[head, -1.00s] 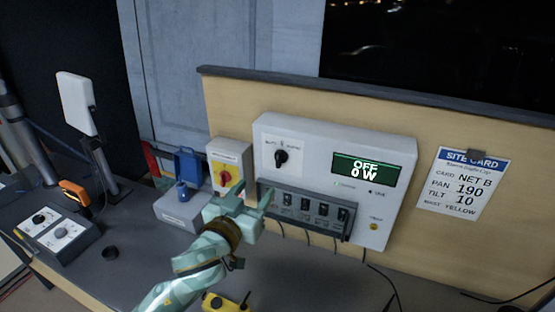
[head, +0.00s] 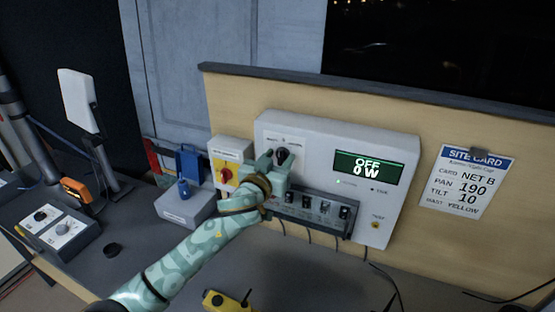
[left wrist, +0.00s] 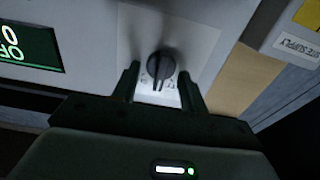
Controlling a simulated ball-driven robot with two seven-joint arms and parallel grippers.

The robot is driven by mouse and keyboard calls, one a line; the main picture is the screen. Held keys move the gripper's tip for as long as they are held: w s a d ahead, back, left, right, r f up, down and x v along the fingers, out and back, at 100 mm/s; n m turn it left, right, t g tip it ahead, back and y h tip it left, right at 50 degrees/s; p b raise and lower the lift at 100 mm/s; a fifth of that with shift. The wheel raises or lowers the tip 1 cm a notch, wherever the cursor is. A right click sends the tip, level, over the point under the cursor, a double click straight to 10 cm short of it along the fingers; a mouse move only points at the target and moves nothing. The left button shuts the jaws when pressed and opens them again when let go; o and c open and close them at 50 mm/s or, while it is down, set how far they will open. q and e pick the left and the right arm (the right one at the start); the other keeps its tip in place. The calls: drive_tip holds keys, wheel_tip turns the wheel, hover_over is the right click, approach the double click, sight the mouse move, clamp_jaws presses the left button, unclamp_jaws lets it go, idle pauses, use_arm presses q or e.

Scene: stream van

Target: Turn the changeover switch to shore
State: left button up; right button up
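The changeover switch is a black rotary knob (head: 282,156) on a pale plate at the upper left of the white panel (head: 340,140). Its plate lettering is too small to read surely. My left gripper (head: 274,162) is at the knob, with its fingers pointing at the panel. In the left wrist view the knob (left wrist: 160,66) shows beyond and between the two spread fingertips (left wrist: 158,82), with gaps on both sides. The gripper is open and holds nothing. The panel's green display (head: 367,167) reads OFF, 0 W. My right gripper is not in view.
A row of breakers (head: 312,208) sits low on the panel. A yellow device (head: 226,301) lies at the front. A site card (head: 467,183) hangs right.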

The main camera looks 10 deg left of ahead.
use_arm(q)
drive_tip(key=c, duration=0.6)
drive_tip(key=shift+m, duration=0.3)
drive_tip(key=m+p, duration=0.2)
drive_tip(key=m, duration=0.1)
drive_tip(key=shift+d+f+m+p, duration=0.15)
drive_tip(key=shift+m+p, duration=0.65)
drive_tip(key=shift+m, duration=1.9)
drive_tip(key=o, duration=1)
drive_tip(key=shift+c, duration=0.2)
